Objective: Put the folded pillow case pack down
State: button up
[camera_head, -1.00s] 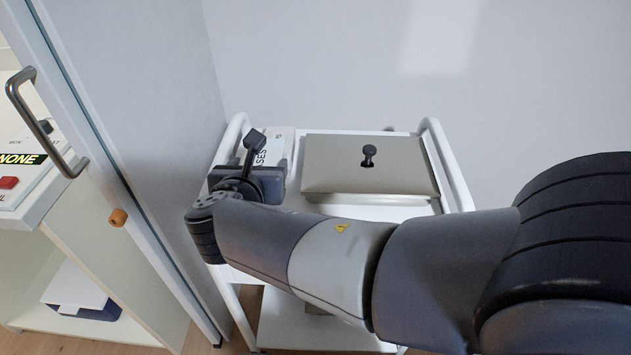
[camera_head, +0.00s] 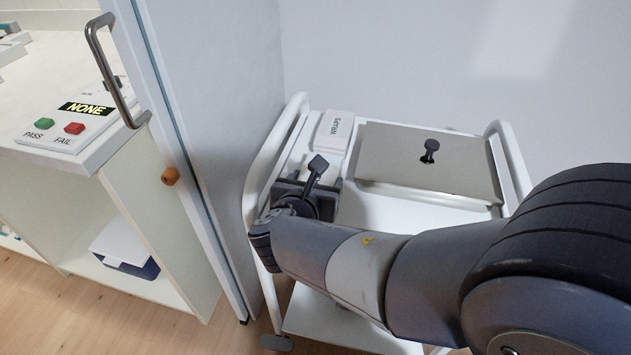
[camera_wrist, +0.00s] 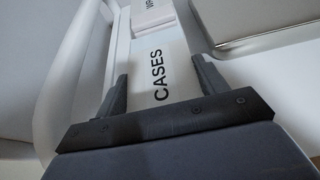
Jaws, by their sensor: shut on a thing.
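The folded pillow case pack (camera_wrist: 158,68) is white and marked "CASES". In the wrist view it lies between the two fingers of my gripper (camera_wrist: 158,88), which is shut on it. In the head view my gripper (camera_head: 312,188) is over the left part of the white trolley (camera_head: 385,212), and my wrist hides most of the pack. Whether the pack touches the trolley top I cannot tell. A white pack marked "WRAPS" (camera_head: 335,131) lies just beyond it, towards the wall; it also shows in the wrist view (camera_wrist: 152,14).
A grey flat box (camera_head: 430,165) with a black knob sits on the trolley to the right. The trolley's white rail (camera_head: 270,160) runs close on the left, beside a door (camera_head: 185,120) with a metal handle.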

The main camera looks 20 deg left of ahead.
jog(key=o, duration=1.1)
jog(key=shift+f, duration=0.1)
jog(key=shift+r, duration=0.3)
jog(key=p+v, duration=0.2)
jog(key=v, duration=1)
jog(key=shift+f+p, duration=0.1)
jog(key=shift+p, duration=0.25)
